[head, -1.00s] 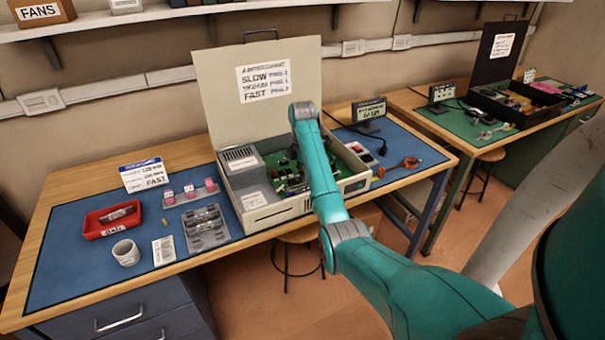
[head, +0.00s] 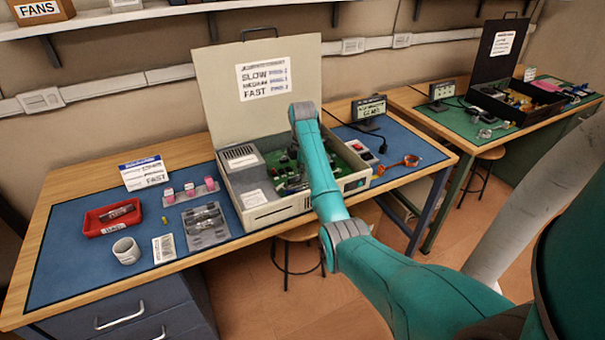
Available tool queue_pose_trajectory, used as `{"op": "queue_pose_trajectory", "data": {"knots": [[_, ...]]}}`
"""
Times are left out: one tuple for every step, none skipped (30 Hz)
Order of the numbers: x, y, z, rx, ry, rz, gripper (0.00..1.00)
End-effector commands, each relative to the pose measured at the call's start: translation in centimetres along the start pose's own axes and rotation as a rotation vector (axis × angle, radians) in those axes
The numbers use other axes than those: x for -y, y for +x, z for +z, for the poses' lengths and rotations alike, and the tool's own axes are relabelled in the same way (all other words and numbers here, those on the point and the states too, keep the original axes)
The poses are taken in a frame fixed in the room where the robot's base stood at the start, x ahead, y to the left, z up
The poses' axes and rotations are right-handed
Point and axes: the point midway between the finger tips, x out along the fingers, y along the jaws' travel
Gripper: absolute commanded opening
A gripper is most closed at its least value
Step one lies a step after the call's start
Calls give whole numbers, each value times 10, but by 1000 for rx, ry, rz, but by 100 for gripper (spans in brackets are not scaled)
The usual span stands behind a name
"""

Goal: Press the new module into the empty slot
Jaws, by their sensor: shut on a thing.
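The open computer case (head: 272,212) stands on the blue mat of the workbench, with its beige lid (head: 225,85) raised behind it. A green circuit board (head: 345,158) lies inside, with small parts on it. My arm reaches over the case from the right, and its grey wrist is above the board. My forearm hides my gripper and the middle of the board. Neither the new module nor the empty slot can be made out from here.
Left of the case are a clear tray (head: 206,228), a rack with pink-labelled pieces (head: 190,191), a red bin (head: 112,217), a white mug (head: 126,251) and a sign card (head: 143,172). Right of it are a small display (head: 369,110) and orange glasses (head: 400,164).

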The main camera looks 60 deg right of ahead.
Motion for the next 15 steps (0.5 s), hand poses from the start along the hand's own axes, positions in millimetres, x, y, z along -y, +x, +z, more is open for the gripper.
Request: {"op": "queue_pose_trajectory", "data": {"knots": [[0, 1, 0, 0, 0, 0, 0], [0, 1, 0, 0, 0, 0, 0], [0, 2, 0, 0, 0, 0, 0], [0, 2, 0, 0, 0, 0, 0], [0, 2, 0, 0, 0, 0, 0], [0, 3, 0, 0, 0, 0, 0], [0, 3, 0, 0, 0, -1, 0], [0, 4, 0, 0, 0, -1, 0], [0, 4, 0, 0, 0, -1, 0], [0, 5, 0, 0, 0, -1, 0], [0, 5, 0, 0, 0, -1, 0], [0, 6, 0, 0, 0, -1, 0], [0, 6, 0, 0, 0, -1, 0], [0, 6, 0, 0, 0, -1, 0], [0, 7, 0, 0, 0, -1, 0]]}}
